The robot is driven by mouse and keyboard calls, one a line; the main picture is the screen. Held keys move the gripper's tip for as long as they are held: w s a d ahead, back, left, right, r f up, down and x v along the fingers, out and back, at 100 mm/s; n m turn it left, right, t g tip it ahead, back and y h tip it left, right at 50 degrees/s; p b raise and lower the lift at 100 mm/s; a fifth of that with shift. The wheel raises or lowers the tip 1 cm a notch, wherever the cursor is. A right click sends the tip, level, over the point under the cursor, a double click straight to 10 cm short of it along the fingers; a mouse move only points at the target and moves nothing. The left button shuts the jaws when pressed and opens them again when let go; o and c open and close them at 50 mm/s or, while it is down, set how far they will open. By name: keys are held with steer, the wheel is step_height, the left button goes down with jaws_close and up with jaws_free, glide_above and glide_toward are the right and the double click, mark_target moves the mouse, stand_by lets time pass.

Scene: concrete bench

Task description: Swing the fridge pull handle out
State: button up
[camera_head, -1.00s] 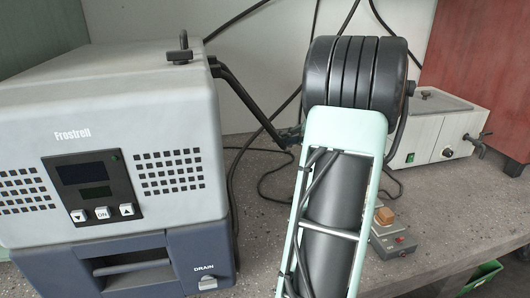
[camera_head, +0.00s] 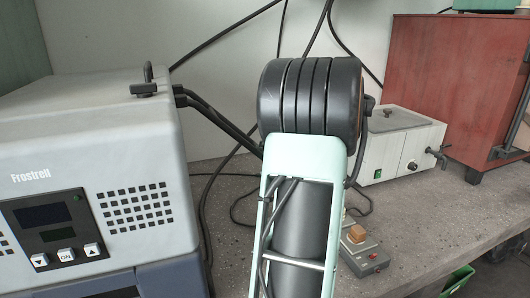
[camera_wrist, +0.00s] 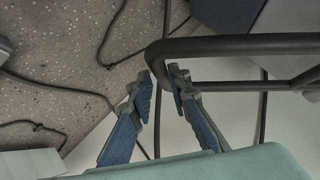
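The grey Frostrell unit (camera_head: 95,130) stands at the left in the head view. A dark tubular bar (camera_head: 215,112) runs from its back right side toward the right and passes behind my arm. I take this bar for the pull handle. In the wrist view the dark handle bar (camera_wrist: 245,45) comes in from the right and bends sharply near my fingertips. My gripper (camera_wrist: 160,82) has its two blue-padded fingers apart, one each side of that bend. I cannot tell whether the pads touch it. My arm hides the gripper in the head view.
A white box with a tap (camera_head: 398,145) and a red cabinet (camera_head: 445,80) stand at the back right. A small device with an orange-brown top (camera_head: 362,255) sits on the bench right of my arm. Cables (camera_wrist: 110,45) hang around the handle. The bench's right front (camera_head: 430,225) is clear.

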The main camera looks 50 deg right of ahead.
steer(key=shift+o, duration=1.2)
steer(key=shift+s, duration=0.1)
steer(key=shift+f, duration=0.1)
steer(key=v, duration=1.2)
